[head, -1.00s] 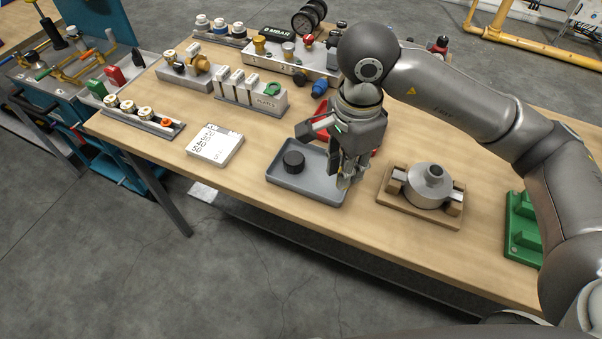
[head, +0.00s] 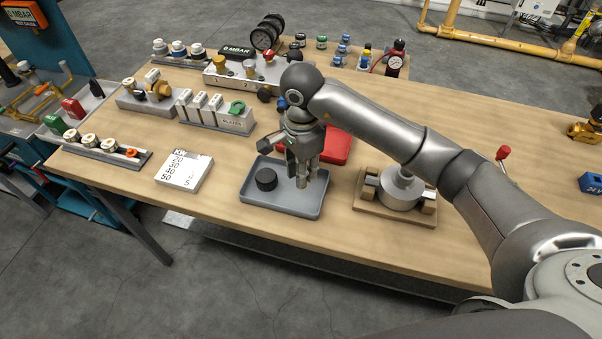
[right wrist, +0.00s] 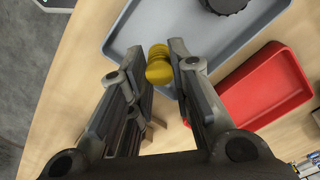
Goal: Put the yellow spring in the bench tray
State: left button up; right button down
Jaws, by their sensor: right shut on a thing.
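The bench tray (head: 285,205) is a shallow blue-grey tray near the front edge of the wooden table. It also shows in the right wrist view (right wrist: 125,42). My right gripper (head: 304,184) points down over the right part of the tray. In the right wrist view its fingers (right wrist: 160,60) are shut on the yellow spring (right wrist: 158,70), a small ribbed yellow piece seen against the tray near its edge. I cannot tell whether the spring touches the tray floor. In the head view the fingers mostly hide the spring. My left gripper is not in view.
A black round cap (head: 266,180) lies in the tray's left part. A red tray (head: 337,148) is just behind. A wooden fixture with a metal body (head: 400,190) stands to the right, a white label block (head: 184,172) to the left. Valve and gauge racks fill the back left.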

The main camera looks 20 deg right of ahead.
jog(key=shift+w+f, duration=0.4)
jog(key=shift+f, duration=0.05)
notch_tip(320, 180, down, 3)
jog(key=shift+w+d+r+p, duration=0.1)
jog(key=shift+w+p, duration=0.05)
jog(key=shift+p, duration=0.85)
jog(key=shift+f, duration=0.3)
jog(key=shift+f, duration=0.2)
jog(key=c, duration=1.3)
grip_release()
jog(key=shift+r, duration=0.15)
